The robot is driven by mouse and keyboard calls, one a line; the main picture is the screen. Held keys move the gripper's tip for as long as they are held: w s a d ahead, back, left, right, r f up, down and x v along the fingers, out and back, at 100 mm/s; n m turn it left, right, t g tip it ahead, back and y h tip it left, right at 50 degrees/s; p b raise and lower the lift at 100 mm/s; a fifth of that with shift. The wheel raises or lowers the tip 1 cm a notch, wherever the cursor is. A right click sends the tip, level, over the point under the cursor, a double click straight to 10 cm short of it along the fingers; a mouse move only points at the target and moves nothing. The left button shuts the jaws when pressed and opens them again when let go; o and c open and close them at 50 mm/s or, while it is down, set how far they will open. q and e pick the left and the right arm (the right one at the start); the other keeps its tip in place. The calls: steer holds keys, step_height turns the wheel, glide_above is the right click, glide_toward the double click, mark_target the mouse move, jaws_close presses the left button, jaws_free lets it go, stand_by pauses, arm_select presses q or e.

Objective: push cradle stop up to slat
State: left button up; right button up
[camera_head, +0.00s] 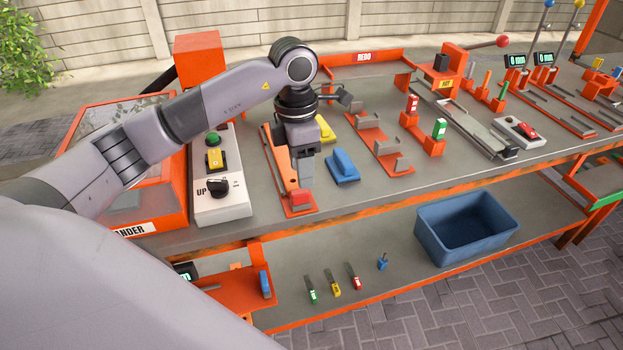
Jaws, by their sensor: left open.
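The cradle (308,210) is a narrow orange plate on the bench, running away from the front edge. An orange-brown strip that looks like the slat (281,160) lies along it. A red block (299,198), apparently the cradle stop, sits at the cradle's near end. My left gripper (304,184) points down over the near end, just behind and above the red block. It is open, with nothing seen between its fingers. The gripper and wrist hide part of the cradle's right side, and I cannot tell whether the slat touches the stop. My right gripper is not in view.
A switch box (218,195) stands left of the cradle. A blue block (343,165) and a yellow block (326,128) lie to its right. An orange rack (375,140) is farther right. A blue bin (466,228) sits on the lower shelf.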

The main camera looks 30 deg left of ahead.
mark_target(298, 192)
arm_select(q)
steer(key=shift+w+a+r+y, duration=0.15)
steer(key=shift+a+r+y, duration=0.15)
steer(key=shift+a, duration=0.3)
steer(key=shift+a+f, duration=0.1)
steer(key=shift+f, duration=0.1)
step_height(298, 192, down, 7)
steer(key=shift+r+p, duration=0.2)
steer(key=shift+p, duration=0.35)
